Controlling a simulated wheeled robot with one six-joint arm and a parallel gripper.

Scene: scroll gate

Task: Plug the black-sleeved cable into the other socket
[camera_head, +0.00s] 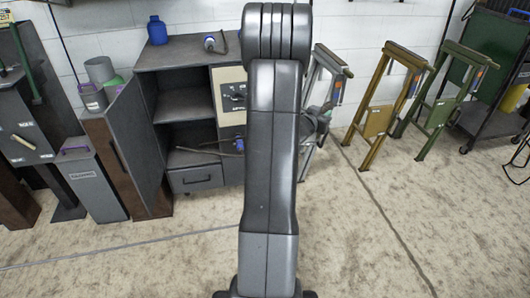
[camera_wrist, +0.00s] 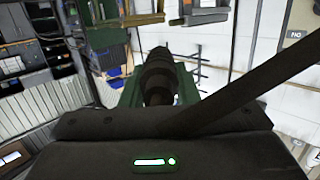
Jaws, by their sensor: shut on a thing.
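My gripper (camera_wrist: 160,92) shows in the wrist view, its green jaws shut on a dark, ridged piece that looks like the black-sleeved cable (camera_wrist: 158,70). A dark straight strip crosses the right side of this view; I cannot tell whether it is part of the cable. In the head view, a beige panel (camera_head: 230,84) with dark fittings is set in the grey cabinet (camera_head: 178,58). My arm covers its right side, so I cannot make out the sockets clearly. My gripper is mostly hidden behind my arm there.
The cabinet's door (camera_head: 133,145) stands open to the left. A blue bottle (camera_head: 157,31) stands on top. Grey bins (camera_head: 92,183) are at the left. Folding trestles (camera_head: 385,95) and a dark cart (camera_head: 493,80) stand at the right. The front floor is clear.

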